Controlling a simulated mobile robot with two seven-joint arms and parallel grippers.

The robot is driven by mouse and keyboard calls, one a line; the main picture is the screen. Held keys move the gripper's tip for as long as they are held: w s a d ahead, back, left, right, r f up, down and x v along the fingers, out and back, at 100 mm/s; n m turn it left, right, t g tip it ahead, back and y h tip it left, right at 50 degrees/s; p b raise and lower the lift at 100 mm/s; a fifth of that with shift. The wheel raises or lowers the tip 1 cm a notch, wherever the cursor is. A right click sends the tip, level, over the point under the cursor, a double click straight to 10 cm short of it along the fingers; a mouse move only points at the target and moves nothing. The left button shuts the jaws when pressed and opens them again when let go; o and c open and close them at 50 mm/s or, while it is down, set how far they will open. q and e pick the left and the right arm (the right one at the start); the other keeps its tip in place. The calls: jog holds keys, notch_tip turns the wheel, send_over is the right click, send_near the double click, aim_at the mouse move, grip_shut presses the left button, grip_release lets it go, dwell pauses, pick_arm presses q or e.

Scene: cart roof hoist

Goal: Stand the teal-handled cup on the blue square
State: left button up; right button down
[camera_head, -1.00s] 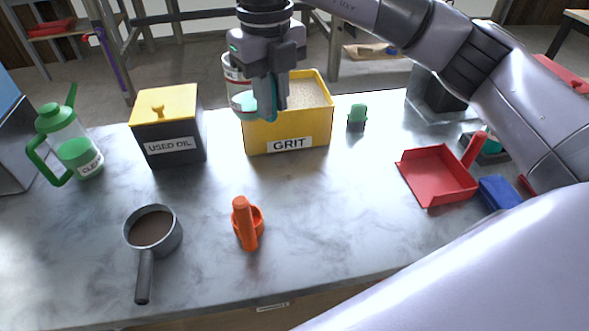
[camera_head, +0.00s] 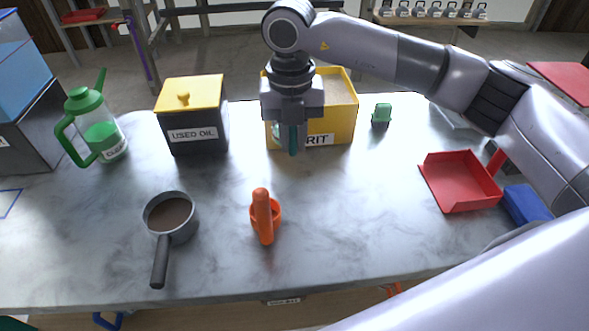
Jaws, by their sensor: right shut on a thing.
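My right gripper (camera_head: 292,138) is shut on the teal handle (camera_head: 293,147) of the cup, in front of the yellow grit box. The cup's body is mostly hidden behind the gripper; only a sliver shows at its left. I cannot tell how high the cup is above the table. The blue square (camera_head: 9,202) shows as a thin blue outline on the table at the far left edge, cut off by the picture's edge. The visible part of it is empty. My left gripper is not in view.
The grit box (camera_head: 342,127) stands behind the gripper. Left of it are the used-oil box (camera_head: 199,137) and a green-handled jug (camera_head: 103,135). A grey pan (camera_head: 184,232) and an orange tool (camera_head: 263,212) stand nearer. A red dustpan (camera_head: 460,185) lies right.

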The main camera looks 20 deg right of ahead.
notch_tip(320, 180, down, 9)
jog(key=shift+f, duration=0.1)
dwell(0.3)
jog(key=shift+f, duration=0.1)
jog(key=c, duration=1.1)
grip_release()
jog(key=shift+o, duration=0.2)
